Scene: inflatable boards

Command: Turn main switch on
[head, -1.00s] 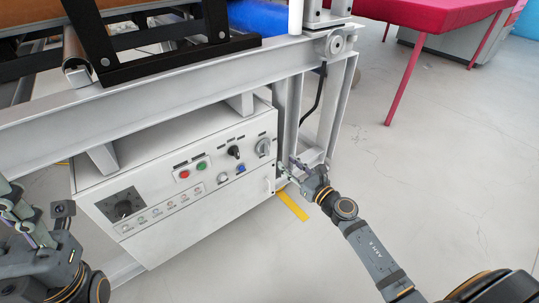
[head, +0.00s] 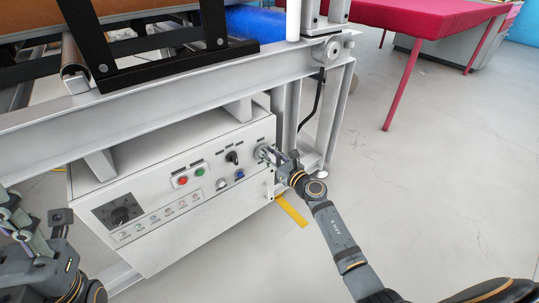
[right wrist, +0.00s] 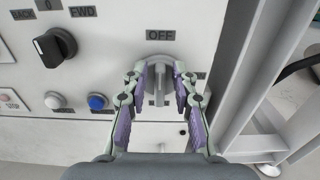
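The main switch (right wrist: 159,82) is a grey rotary knob at the right end of the white control box (head: 150,232), with an OFF label (right wrist: 160,35) above it. Its handle looks upright in the right wrist view. In the head view the switch (head: 262,152) is partly behind my right gripper (head: 270,154). My right gripper (right wrist: 153,82) is open, with its two purple-padded fingers on either side of the knob; whether they touch it I cannot tell. My left gripper (head: 22,220) is at the left edge, empty and away from the box; its fingertips are unclear.
A black FWD/BACK selector (right wrist: 55,47), a white button (right wrist: 55,100) and a blue button (right wrist: 96,101) are left of the switch. Red (head: 183,180) and green (head: 199,172) buttons are farther left. A grey frame post (right wrist: 262,70) stands close on the right.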

